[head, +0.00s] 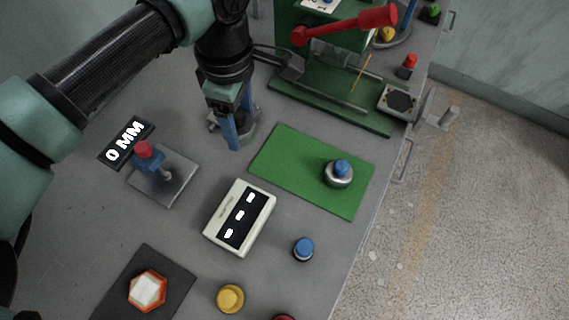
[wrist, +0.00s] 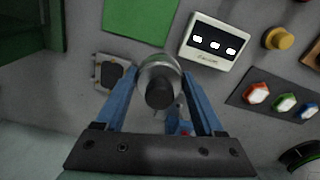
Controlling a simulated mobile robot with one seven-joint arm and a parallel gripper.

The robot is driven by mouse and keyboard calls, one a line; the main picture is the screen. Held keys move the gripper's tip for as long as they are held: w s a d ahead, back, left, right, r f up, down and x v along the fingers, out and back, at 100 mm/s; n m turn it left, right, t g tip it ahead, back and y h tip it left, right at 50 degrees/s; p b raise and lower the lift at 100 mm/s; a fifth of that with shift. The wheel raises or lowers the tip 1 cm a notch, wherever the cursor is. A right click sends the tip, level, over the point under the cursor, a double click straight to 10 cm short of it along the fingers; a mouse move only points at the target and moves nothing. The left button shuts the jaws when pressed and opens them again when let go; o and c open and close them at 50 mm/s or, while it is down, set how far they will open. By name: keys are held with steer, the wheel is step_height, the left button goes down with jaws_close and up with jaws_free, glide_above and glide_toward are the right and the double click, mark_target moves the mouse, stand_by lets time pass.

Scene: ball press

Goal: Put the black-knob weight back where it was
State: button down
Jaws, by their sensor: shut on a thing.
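The black-knob weight (wrist: 158,68) is a silver cylinder with a black knob, between my gripper's blue fingers in the wrist view. My gripper (head: 236,130) points down in the head view and is shut on it. The weight's metal side (head: 247,132) shows low between and beside the fingers there; its knob is hidden. I cannot tell whether its base touches the table. Another silver weight with a blue knob (head: 338,172) stands upright on the green mat (head: 283,152), to the right of my gripper.
A white three-window display box (head: 225,210) stands in front of the mat. A gauge stand (head: 178,180) with a red knob and a 0 MM sign is at left. The green press (head: 330,100) with a red lever is behind. Blue (head: 303,249) and yellow (head: 230,298) buttons are in front.

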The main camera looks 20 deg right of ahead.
mark_target(285, 157)
steer(key=d+f+n+b, duration=0.3)
steer(key=d+n+b, duration=0.3)
steer(key=d+b, duration=0.2)
steer(key=shift+n, duration=0.3)
steer(key=f, duration=0.3)
steer(key=f+b, duration=0.1)
steer(key=f, duration=0.6)
steer(key=shift+s+a+f+b, duration=0.1)
steer(key=shift+s+a+b, duration=0.05)
steer(key=shift+s+b, duration=0.15)
steer(key=shift+f, duration=0.1)
jaws_free()
step_height(285, 157, up, 12)
steer(key=p, duration=0.1)
